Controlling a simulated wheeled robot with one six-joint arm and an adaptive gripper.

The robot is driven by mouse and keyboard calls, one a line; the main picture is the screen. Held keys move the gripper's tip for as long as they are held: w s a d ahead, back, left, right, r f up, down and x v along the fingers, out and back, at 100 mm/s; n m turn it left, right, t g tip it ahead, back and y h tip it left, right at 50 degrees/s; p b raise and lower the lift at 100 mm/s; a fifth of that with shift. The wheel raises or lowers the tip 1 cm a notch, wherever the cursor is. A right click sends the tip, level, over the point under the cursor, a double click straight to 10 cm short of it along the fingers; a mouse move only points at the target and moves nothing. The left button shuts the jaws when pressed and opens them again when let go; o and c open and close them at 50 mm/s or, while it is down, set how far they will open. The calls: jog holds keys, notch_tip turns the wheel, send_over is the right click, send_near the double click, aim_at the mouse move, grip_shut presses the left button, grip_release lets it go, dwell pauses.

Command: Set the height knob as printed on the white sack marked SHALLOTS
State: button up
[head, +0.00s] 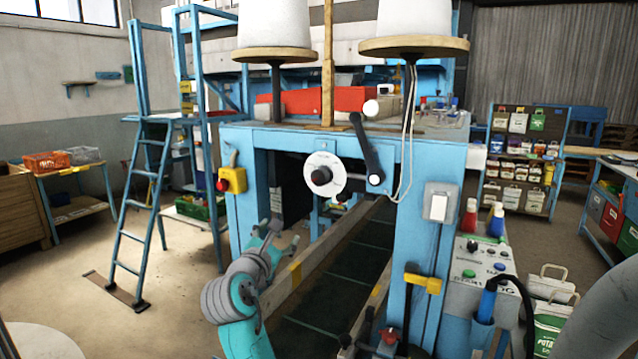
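A round white dial with a black knob (322,175) is on the front of the blue sewing machine frame (258,140). Its scale marks are too small to read, and no label shows whether it is the height knob. A white sack with a green print (549,333) stands at the lower right; its print seems to start with POT. I cannot make out a sack marked SHALLOTS. My teal and grey arm reaches up from the bottom, and its end, my gripper (272,235), is below and left of the dial, apart from it. Its fingers are too unclear to tell open from shut.
A black crank lever (366,148) is close right of the dial. A yellow box with a red button (232,180) is on the left post. A grey control box (484,265) is at right. A rack of small sacks (522,150) stands behind. Floor is free at left.

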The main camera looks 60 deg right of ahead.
aim_at(318, 179)
jog(key=s+d+r+g, duration=0.3)
jog(key=d+r+g, duration=0.1)
jog(key=r, duration=0.6)
jog(key=shift+m+h, duration=0.4)
jog(key=d, duration=0.7)
jog(key=w+d, duration=0.1)
jog(key=d, duration=0.2)
jog(key=shift+d+r, duration=0.2)
jog(key=c, duration=1.1)
